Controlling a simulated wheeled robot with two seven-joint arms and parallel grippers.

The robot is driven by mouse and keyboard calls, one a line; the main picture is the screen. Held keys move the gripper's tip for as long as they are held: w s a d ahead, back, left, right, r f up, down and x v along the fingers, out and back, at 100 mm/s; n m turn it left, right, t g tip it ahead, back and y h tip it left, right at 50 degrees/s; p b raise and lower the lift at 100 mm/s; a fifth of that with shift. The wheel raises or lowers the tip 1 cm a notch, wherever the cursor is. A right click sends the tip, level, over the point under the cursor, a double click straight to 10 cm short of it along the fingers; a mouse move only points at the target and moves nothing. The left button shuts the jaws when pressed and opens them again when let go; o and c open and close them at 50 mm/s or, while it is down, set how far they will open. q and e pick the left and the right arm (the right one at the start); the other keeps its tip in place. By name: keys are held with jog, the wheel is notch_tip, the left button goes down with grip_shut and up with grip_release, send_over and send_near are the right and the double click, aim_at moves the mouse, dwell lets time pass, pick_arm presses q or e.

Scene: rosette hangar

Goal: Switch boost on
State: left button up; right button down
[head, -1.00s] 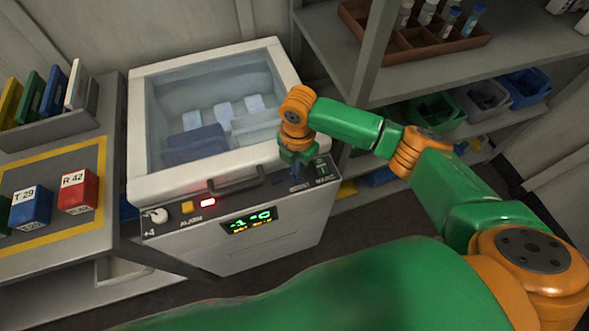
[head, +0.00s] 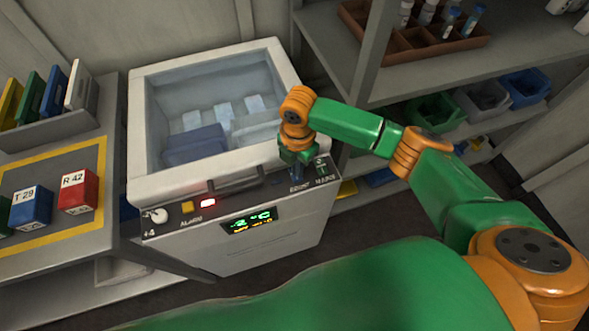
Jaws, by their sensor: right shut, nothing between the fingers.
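A white chest freezer (head: 160,180) with a glass-like top stands in the middle, with a control panel along its front. At the panel's right end are the labels BOOST and MAINS, with a small green mains switch (head: 322,168). My right gripper (head: 297,176) is shut and empty, pointing down at the panel just above the BOOST label (head: 299,187). The boost switch itself is hidden by the gripper, so I cannot tell its position or whether they touch. The display (head: 249,220) reads about -2 °C in green, with small yellow text below. My left gripper is not in view.
The panel also has a white knob (head: 157,216), a yellow alarm button (head: 187,207), a lit red lamp (head: 208,203) and a handle (head: 236,185). A bench with a red box (head: 78,192) stands left. Shelves with bins (head: 482,98) stand right.

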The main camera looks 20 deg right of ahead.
jog(key=shift+f+b, duration=0.6)
jog(key=shift+f, duration=0.4)
dwell(0.8)
jog(key=shift+s, duration=0.1)
notch_tip(320, 180, up, 7)
jog(key=p, duration=0.8)
jog(key=shift+r, duration=0.15)
